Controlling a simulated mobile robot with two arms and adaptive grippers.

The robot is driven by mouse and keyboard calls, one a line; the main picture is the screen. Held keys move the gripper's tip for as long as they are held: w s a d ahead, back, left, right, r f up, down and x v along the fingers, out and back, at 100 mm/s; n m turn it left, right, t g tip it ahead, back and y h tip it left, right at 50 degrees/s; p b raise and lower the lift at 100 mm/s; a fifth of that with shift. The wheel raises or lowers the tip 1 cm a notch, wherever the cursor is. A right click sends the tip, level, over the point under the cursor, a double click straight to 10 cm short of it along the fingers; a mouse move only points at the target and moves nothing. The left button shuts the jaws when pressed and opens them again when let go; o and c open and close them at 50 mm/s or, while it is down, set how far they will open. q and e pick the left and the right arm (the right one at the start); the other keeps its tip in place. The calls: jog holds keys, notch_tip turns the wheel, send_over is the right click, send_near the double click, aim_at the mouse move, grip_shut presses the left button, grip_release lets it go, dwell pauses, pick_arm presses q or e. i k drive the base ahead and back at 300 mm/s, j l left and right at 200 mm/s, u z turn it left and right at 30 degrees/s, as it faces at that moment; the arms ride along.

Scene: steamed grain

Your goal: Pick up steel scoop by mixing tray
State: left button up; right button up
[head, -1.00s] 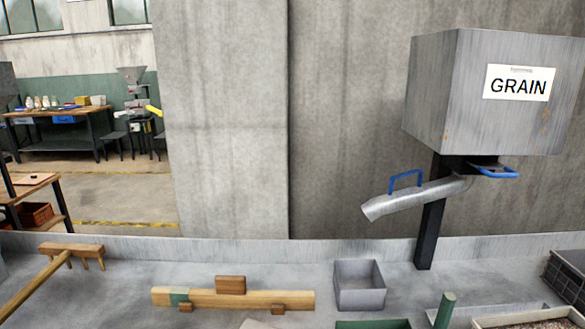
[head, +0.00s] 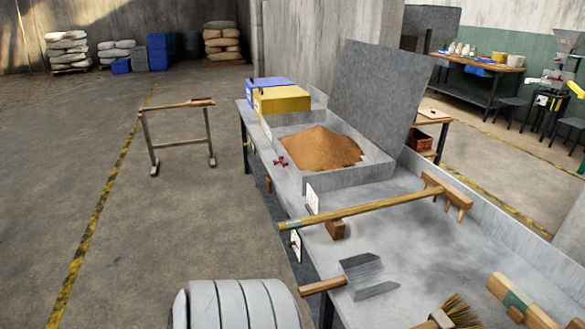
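A steel scoop (head: 366,274) with a wooden handle lies on the metal bench, near its front edge in the lower middle of the head view. Its handle points left and overhangs the edge. A shallow metal tray (head: 376,173) holding a heap of brown grain (head: 318,150) stands farther back on the bench, with a tall grey panel (head: 385,95) behind it. I cannot tell whether this is the mixing tray. Neither of my grippers is in view.
A long-handled wooden rake (head: 375,207) lies across the bench between tray and scoop. A brush (head: 455,312) and a wooden tool (head: 520,302) lie nearer. Blue and yellow boxes (head: 282,99) stand at the far end. A wooden stand (head: 180,143) is on the otherwise open floor left.

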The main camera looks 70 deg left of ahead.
aim_at(363, 275)
jog(key=u, duration=1.75)
